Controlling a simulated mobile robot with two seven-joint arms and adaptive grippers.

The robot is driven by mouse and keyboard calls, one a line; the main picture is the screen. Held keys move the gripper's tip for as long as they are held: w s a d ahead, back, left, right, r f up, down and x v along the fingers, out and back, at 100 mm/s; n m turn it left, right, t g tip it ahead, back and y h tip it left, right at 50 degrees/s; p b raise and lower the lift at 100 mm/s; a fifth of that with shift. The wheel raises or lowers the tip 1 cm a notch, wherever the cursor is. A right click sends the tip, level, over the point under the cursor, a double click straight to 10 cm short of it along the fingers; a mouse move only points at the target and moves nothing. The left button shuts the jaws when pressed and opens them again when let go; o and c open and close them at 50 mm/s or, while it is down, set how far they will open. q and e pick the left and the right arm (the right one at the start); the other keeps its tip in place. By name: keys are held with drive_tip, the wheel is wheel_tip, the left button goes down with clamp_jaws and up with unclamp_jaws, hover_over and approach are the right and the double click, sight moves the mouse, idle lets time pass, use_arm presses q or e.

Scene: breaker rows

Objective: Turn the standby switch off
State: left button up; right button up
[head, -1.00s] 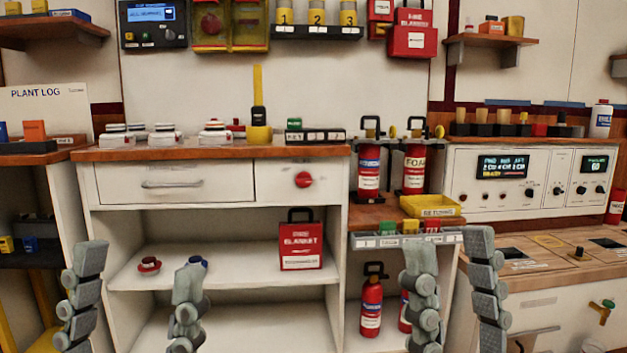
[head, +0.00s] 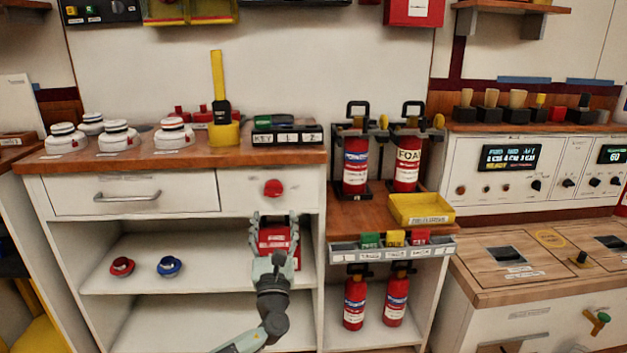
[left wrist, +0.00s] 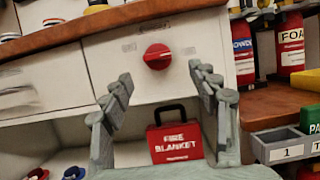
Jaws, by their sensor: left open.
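A red rotary knob (head: 273,187) sits on the white front panel right of the drawer. It also shows in the left wrist view (left wrist: 158,56), its grip bar lying nearly level with a pale mark on it. Small labels beside it are too blurred to read, so I cannot confirm that it is the standby switch. My left gripper (head: 274,218) is open and empty just below and in front of the knob. In the left wrist view its fingers (left wrist: 161,78) stand apart on either side of the knob, not touching it. My right gripper is not in view.
A red fire blanket box (left wrist: 175,143) stands on the shelf behind and below my left gripper. A red button (head: 122,266) and a blue button (head: 170,265) sit on that shelf. Fire extinguishers (head: 356,163) and a yellow tray (head: 421,208) stand to the right.

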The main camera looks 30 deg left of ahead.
sight(273, 195)
use_arm(q)
drive_tip(key=x, duration=0.7)
drive_tip(key=shift+w+a+r, duration=0.15)
drive_tip(key=shift+a+r, duration=0.15)
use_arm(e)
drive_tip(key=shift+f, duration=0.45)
use_arm(q)
drive_tip(key=c, duration=1.1)
drive_tip(key=shift+c, duration=0.2)
